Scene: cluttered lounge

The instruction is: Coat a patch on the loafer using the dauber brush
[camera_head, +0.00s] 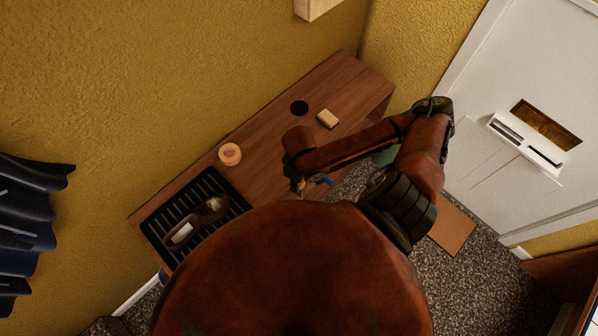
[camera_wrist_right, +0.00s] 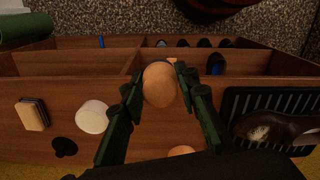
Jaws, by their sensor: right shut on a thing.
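The brown loafer (camera_head: 210,208) lies on a black ribbed tray (camera_head: 172,213) at the left end of the wooden bench. In the right wrist view the loafer (camera_wrist_right: 290,127) is at the right, with a pale area toward its left end. My right gripper (camera_head: 297,184) is over the bench's front edge, to the right of the tray. In the right wrist view its green fingers (camera_wrist_right: 158,90) are shut on a round, tan wooden piece, seemingly the dauber brush (camera_wrist_right: 160,84). The brush's tip is hidden. My left gripper is not in view.
On the bench (camera_head: 255,127) are a round wooden dish (camera_head: 230,154), a black disc (camera_head: 299,107) and a sponge-like block (camera_head: 328,118). A white round container (camera_wrist_right: 93,117) shows in the right wrist view. Open cubbies with dark shoes (camera_wrist_right: 217,63) are below the bench top.

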